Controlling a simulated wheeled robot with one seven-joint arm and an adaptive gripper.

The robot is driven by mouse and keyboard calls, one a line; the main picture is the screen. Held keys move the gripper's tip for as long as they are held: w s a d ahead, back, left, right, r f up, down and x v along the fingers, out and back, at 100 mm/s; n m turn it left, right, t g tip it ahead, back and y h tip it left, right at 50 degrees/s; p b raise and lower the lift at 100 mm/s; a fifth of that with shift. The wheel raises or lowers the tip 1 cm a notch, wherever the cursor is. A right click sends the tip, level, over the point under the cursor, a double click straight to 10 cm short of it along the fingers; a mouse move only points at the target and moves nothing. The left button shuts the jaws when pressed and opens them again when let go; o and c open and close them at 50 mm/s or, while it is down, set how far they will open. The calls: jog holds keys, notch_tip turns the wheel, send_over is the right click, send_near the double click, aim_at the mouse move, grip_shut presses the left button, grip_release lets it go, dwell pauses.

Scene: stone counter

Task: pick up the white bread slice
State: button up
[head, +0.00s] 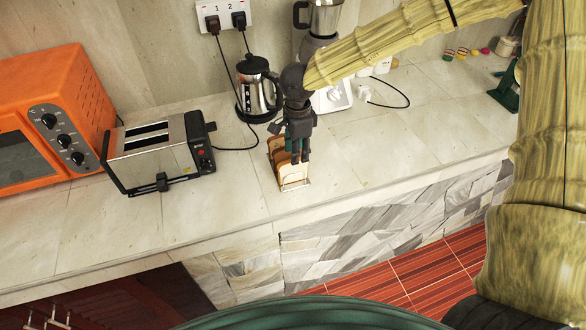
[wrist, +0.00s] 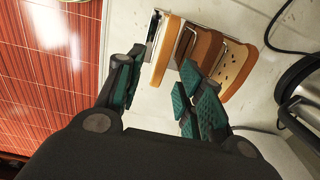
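The white bread slice (head: 293,175) stands upright at the front of a small wire rack (head: 296,187) on the counter. In the wrist view it is the leftmost slice (wrist: 164,52), pale with a tan crust. A brown slice (wrist: 200,47) and a seeded slice (wrist: 235,68) stand behind it in the rack. My gripper (head: 299,157) points down over the rack and partly hides the slices. In the wrist view my gripper (wrist: 158,78) is open, with the white slice appearing between its fingertips. I cannot tell whether either finger touches bread.
A steel toaster (head: 160,150) stands left of the rack, beside an orange oven (head: 60,110). A kettle (head: 257,90) and a blender (head: 322,50) stand behind. The counter (head: 400,145) right of the rack is clear; its front edge is close.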

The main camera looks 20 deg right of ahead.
aim_at(293, 170)
jog(key=shift+s+a+f, duration=0.1)
jog(key=shift+a+f, duration=0.05)
jog(key=shift+f, duration=0.15)
jog(key=f, duration=0.1)
jog(key=f+p, duration=0.1)
jog(key=f, duration=0.1)
jog(key=shift+w+a+p, duration=0.25)
jog(key=shift+a+p, duration=0.05)
jog(key=shift+p, duration=0.05)
jog(key=shift+f, duration=0.55)
grip_shut()
